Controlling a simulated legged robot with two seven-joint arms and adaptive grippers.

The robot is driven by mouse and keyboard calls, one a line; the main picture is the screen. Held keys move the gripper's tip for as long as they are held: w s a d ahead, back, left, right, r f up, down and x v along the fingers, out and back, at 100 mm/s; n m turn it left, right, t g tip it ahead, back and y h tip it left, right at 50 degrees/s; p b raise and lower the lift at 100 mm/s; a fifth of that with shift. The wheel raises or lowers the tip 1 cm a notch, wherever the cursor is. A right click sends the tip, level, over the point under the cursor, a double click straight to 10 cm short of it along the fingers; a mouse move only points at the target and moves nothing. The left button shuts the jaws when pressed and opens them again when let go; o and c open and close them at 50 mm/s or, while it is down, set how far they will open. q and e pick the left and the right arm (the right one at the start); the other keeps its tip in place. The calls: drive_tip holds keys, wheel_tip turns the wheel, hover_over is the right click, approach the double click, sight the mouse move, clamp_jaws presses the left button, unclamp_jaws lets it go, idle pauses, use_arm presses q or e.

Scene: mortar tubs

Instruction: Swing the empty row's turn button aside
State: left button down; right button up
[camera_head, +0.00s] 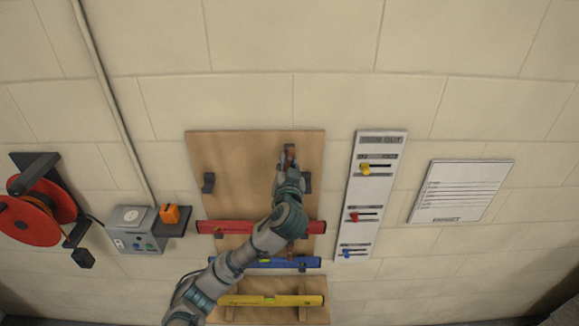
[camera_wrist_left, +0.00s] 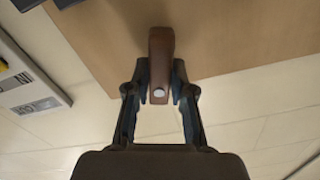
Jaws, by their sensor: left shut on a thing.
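A wooden board (camera_head: 240,150) on the wall carries a red level (camera_head: 225,227), a blue level (camera_head: 307,263) and a yellow level (camera_head: 270,300) in rows. The row above the red level is empty, with a black bracket (camera_head: 209,183) at left and another (camera_head: 307,183) at right. The brown turn button (camera_head: 290,150) stands about upright near the board's top. My left gripper (camera_head: 288,163) is shut on it. In the left wrist view the fingers (camera_wrist_left: 160,88) flank the turn button (camera_wrist_left: 160,50), which has a pale round screw head. My right gripper is out of view.
A white panel (camera_head: 358,192) with coloured sliders hangs right of the board, then a white sheet (camera_head: 462,190). At left are a grey box (camera_head: 137,240), an orange block (camera_head: 172,215) and a red reel (camera_head: 30,220). The wall above is bare.

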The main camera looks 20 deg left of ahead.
use_arm(q)
drive_tip(key=m, duration=0.1)
drive_tip(key=r+m+p, duration=0.1)
drive_tip(key=m, duration=0.1)
drive_tip(key=shift+s+a, duration=0.1)
drive_tip(key=shift+a, duration=0.05)
drive_tip(key=m+p, duration=0.1)
drive_tip(key=m, duration=1)
drive_tip(key=shift+a, duration=0.15)
drive_tip(key=shift+f, duration=0.1)
